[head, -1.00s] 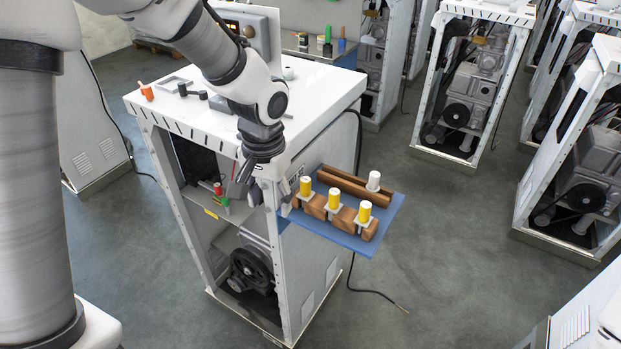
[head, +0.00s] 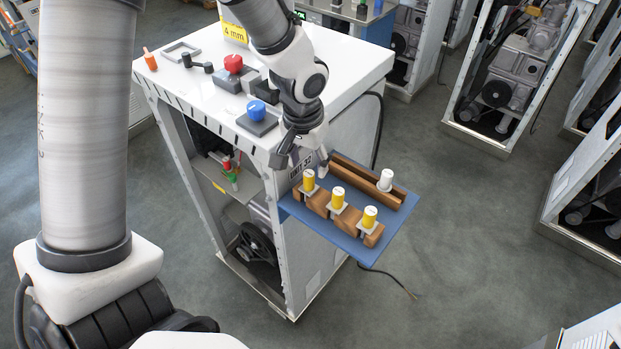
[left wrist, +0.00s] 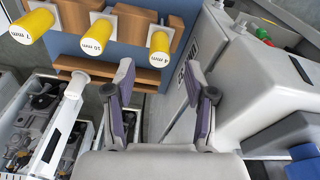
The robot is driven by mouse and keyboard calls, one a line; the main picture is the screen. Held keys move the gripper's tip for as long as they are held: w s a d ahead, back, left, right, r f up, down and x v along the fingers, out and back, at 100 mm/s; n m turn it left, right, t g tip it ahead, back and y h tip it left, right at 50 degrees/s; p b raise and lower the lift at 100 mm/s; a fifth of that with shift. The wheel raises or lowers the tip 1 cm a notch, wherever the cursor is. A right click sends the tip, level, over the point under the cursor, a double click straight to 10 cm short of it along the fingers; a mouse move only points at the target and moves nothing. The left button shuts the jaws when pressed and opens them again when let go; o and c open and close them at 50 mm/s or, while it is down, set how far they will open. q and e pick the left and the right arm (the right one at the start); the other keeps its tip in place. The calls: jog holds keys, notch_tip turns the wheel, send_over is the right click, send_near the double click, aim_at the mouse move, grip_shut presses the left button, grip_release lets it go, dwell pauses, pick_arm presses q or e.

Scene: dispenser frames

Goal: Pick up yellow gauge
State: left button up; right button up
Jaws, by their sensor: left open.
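Three yellow gauges stand upright in a row of brown wooden holders on a blue tray (head: 352,246): left (head: 309,181), middle (head: 338,198) and right (head: 370,217). In the left wrist view their white tops read 4 mm (left wrist: 159,43), 10 mm (left wrist: 97,36) and 7 mm (left wrist: 34,26). My left gripper (head: 302,164) is open and empty at the tray's back-left end, close to the left gauge. In the left wrist view, the gripper (left wrist: 159,80) points toward the 4 mm gauge, apart from it. My right gripper is out of view.
A white gauge (head: 386,180) stands at a wooden rail behind the yellow ones. The white cabinet (head: 338,66) adjoins the tray, with a red knob (head: 233,65), a blue knob (head: 256,110) and a yellow 4 mm sign (head: 234,31) on top. Floor right of the tray is clear.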

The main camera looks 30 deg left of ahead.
aim_at(309, 173)
pick_arm(q)
notch_tip(309, 173, down, 4)
jog(key=shift+r+p, duration=0.1)
jog(key=shift+p, duration=0.25)
jog(key=shift+w+f, duration=0.15)
jog(key=shift+f, duration=0.05)
grip_shut()
